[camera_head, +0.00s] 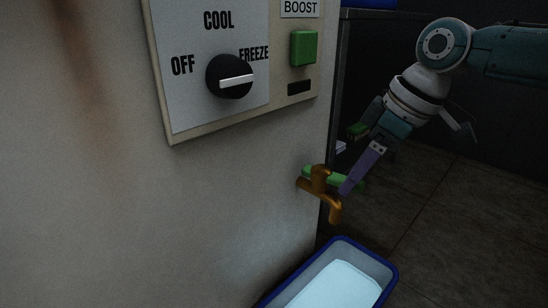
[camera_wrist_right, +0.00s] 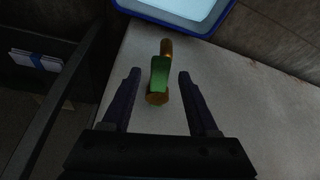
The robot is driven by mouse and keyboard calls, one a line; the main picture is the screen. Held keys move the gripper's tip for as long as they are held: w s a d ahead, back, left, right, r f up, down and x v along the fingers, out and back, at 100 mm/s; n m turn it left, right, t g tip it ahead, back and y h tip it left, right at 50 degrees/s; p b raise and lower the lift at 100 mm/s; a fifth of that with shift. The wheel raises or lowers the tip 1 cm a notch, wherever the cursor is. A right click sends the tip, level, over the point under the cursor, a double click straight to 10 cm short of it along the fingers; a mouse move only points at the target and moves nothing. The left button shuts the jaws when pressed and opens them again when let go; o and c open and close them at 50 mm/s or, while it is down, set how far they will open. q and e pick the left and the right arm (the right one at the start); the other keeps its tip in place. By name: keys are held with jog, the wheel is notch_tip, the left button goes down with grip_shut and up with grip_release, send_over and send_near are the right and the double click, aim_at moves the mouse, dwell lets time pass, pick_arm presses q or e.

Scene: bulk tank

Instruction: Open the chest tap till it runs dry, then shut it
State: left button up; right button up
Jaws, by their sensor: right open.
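The chest tap (camera_head: 321,181) is a copper-coloured spout with a green lever (camera_head: 316,178) on the lower right of the pale chest wall (camera_head: 220,200). My right gripper (camera_head: 347,188) is beside the tap in the head view, its purple finger partly in front of the green lever. In the right wrist view the tap (camera_wrist_right: 157,98) and its green lever (camera_wrist_right: 159,75) lie between the two open fingers (camera_wrist_right: 158,88), with a gap on each side. A blue-rimmed basin (camera_head: 391,271) holding pale liquid (camera_head: 340,288) stands below the tap. My left gripper is out of view.
A control panel (camera_head: 180,110) above carries an OFF/COOL/FREEZE dial (camera_head: 230,76) and a green BOOST button (camera_head: 303,48). A dark shelf frame (camera_head: 335,90) stands behind the chest, near my right arm. Tiled floor (camera_head: 450,220) at right is clear.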

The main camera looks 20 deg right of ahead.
grip_shut()
dwell(0.6)
dwell(0.9)
